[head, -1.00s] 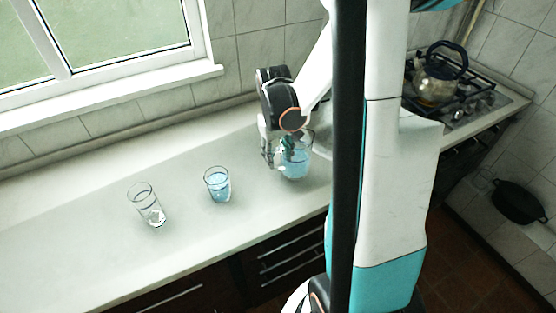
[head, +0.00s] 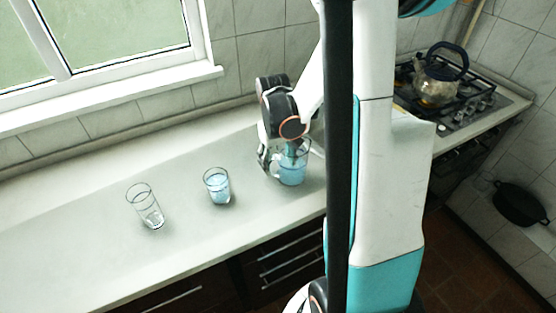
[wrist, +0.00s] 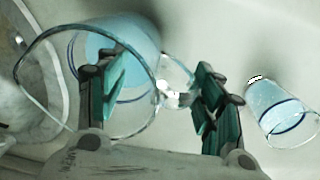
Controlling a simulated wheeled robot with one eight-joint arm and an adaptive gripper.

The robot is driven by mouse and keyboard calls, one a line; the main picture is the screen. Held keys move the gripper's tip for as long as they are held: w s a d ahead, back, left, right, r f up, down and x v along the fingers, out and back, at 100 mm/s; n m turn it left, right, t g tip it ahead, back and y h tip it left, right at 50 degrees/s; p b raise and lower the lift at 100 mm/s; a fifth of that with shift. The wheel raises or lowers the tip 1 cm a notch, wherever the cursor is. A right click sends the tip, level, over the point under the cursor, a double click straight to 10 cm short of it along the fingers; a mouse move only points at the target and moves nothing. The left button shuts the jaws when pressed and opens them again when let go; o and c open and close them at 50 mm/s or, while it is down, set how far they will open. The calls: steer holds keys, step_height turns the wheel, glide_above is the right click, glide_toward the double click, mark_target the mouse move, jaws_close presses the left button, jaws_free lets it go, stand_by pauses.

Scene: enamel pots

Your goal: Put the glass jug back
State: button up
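The glass jug (head: 291,172) holds light blue liquid and appears upright on the counter (head: 90,240), near the arm. In the wrist view the jug (wrist: 112,52) fills the upper left, its wide round rim facing the camera. My gripper (head: 272,158) is at the jug's left side. In the wrist view the fingers of my gripper (wrist: 160,95) are well apart and look open. The left finger overlaps the jug's rim, and clear glass, seemingly the handle, shows between the fingers. Whether either finger touches the jug cannot be told.
A tumbler with blue liquid (head: 217,187) stands left of the jug; it also shows in the wrist view (wrist: 275,108). A clear tumbler (head: 146,207) stands further left. A kettle (head: 437,82) sits on the hob (head: 470,108). The counter's far left is clear.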

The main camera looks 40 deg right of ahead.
steer(key=r+p, duration=0.1)
steer(key=r, duration=0.3)
steer(key=r+p, duration=0.1)
steer(key=r, duration=0.3)
steer(key=r+p, duration=0.1)
steer(key=r, duration=0.3)
steer(key=shift+a+r+p, duration=0.15)
steer(key=shift+a+p, duration=0.15)
steer(key=shift+p, duration=0.1)
steer(key=shift+w, duration=0.1)
